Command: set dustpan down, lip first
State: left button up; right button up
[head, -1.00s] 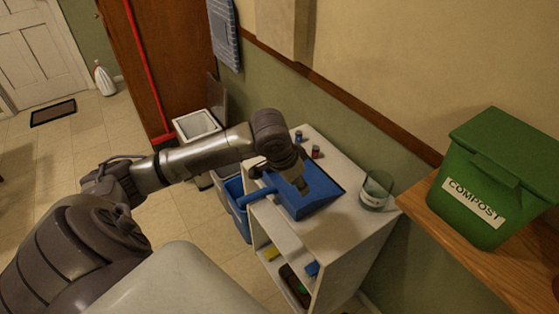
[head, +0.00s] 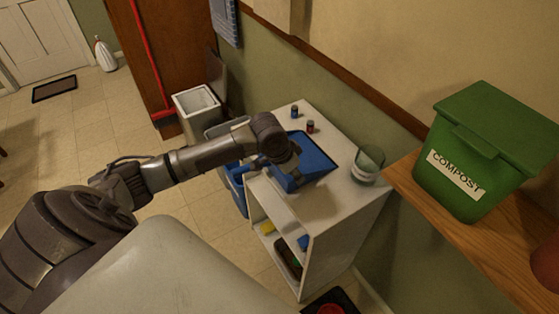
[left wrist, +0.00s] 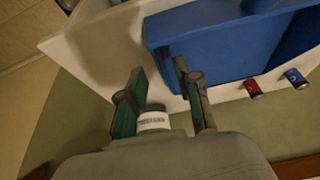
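The blue dustpan (head: 318,162) is on top of the white shelf unit (head: 335,205), its broad pan toward the wall side. Whether its whole underside touches the top is hard to tell. In the left wrist view the dustpan (left wrist: 225,42) fills the upper right. My left gripper (head: 292,180) is at the dustpan's near side and partly hides it. In the wrist view its two fingers (left wrist: 160,75) are apart, with nothing gripped between them. One finger overlaps the dustpan's edge; contact is unclear. My right gripper is not in view.
A glass jar (head: 368,165) stands right of the dustpan. Two small cylinders, one blue (head: 295,112) and one red (head: 310,127), stand behind it. A green compost bin (head: 485,150) sits on a wooden ledge at right. The shelf top's near right part is clear.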

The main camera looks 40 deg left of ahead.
pick_arm(q)
jog(key=x, duration=0.4)
grip_shut()
